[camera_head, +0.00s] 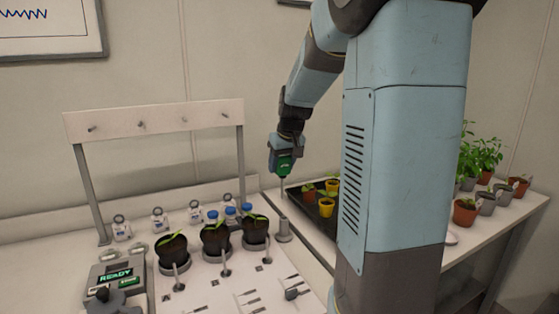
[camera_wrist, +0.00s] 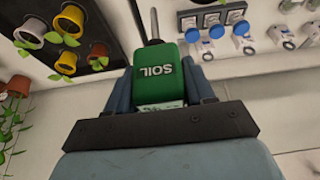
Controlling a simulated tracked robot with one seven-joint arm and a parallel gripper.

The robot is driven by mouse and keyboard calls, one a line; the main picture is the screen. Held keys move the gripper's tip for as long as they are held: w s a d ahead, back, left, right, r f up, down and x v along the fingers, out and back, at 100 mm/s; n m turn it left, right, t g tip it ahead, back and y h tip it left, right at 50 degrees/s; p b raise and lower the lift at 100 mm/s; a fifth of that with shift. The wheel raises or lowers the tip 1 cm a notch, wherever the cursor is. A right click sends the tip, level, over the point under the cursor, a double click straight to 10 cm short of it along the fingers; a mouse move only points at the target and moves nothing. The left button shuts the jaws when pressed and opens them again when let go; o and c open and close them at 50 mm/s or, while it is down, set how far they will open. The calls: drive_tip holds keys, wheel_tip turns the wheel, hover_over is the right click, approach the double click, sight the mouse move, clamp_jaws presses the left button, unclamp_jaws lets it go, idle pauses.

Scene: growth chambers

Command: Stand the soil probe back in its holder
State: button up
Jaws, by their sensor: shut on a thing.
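The soil probe (camera_head: 283,163) has a green body and a thin metal rod pointing down. My gripper (camera_head: 285,152) is shut on its body and holds it upright in the air. In the wrist view, the probe (camera_wrist: 157,78), marked SOIL, sits between the fingers of my gripper (camera_wrist: 160,88), its rod pointing away. A grey cylindrical stand (camera_head: 283,230), which looks like the holder, is on the bench below the probe. In the head view the rod's end appears above it, apart from it. I cannot make out the holder in the wrist view.
Several black pots with seedlings (camera_head: 215,238) stand left of the holder. A dark tray (camera_head: 322,218) with small yellow and orange pots lies to the right. Blue-capped bottles (camera_head: 231,213) stand behind. A peg rack (camera_head: 155,118) and a READY device (camera_head: 117,275) are at left.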

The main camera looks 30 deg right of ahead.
drive_tip(key=shift+d+f, duration=0.2)
drive_tip(key=shift+f, duration=0.45)
hover_over(283, 198)
drive_tip(key=w, duration=0.1)
drive_tip(key=shift+d+f, duration=0.2)
drive_tip(key=shift+f, duration=1.95)
drive_tip(key=shift+s, duration=0.15)
drive_tip(key=shift+f, duration=3.7)
drive_tip(key=o, duration=1.3)
drive_tip(key=shift+r, duration=0.1)
